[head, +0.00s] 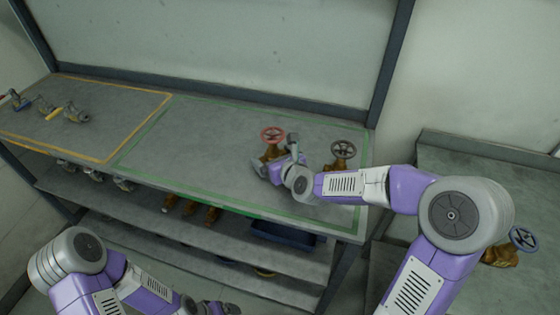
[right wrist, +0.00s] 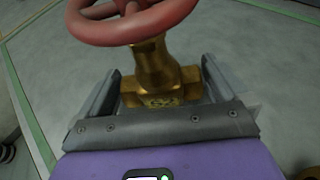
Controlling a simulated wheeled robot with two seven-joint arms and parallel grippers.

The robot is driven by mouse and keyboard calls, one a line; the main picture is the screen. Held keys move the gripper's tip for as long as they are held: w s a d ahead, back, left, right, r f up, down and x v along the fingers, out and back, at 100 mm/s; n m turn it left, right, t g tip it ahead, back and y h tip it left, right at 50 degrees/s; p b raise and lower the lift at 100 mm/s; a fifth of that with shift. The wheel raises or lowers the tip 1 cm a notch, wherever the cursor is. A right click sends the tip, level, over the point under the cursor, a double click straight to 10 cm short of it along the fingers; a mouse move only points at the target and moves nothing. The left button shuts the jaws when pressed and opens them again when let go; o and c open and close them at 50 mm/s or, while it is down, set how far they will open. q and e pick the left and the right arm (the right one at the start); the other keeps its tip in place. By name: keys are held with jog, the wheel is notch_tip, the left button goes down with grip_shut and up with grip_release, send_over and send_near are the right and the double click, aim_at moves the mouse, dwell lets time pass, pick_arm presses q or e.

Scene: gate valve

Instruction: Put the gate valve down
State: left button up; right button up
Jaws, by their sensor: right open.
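The gate valve with a red handwheel (head: 272,135) and brass body stands upright on the table's green-outlined area. In the right wrist view, its brass body (right wrist: 155,75) is between the two fingers of my right gripper (right wrist: 160,68). The fingers are open, one on each side of the body, with its base low between them. In the head view my right gripper (head: 267,166) is beside the valve and hides its lower part.
A dark-wheeled brass valve (head: 343,152) stands just right of my right gripper. Several grey valves (head: 75,112) lie in the yellow-outlined area at left. The middle of the tabletop (head: 205,145) is clear. Shelves below hold parts and a blue bin (head: 285,236).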

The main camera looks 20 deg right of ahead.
jog(key=p+v, duration=0.1)
jog(key=v, duration=0.4)
jog(key=p+v, duration=0.1)
jog(key=v, duration=0.5)
jog(key=shift+s+r+p, duration=0.1)
jog(key=shift+r+p, duration=0.2)
jog(key=shift+s+d, duration=0.1)
jog(key=shift+s, duration=0.25)
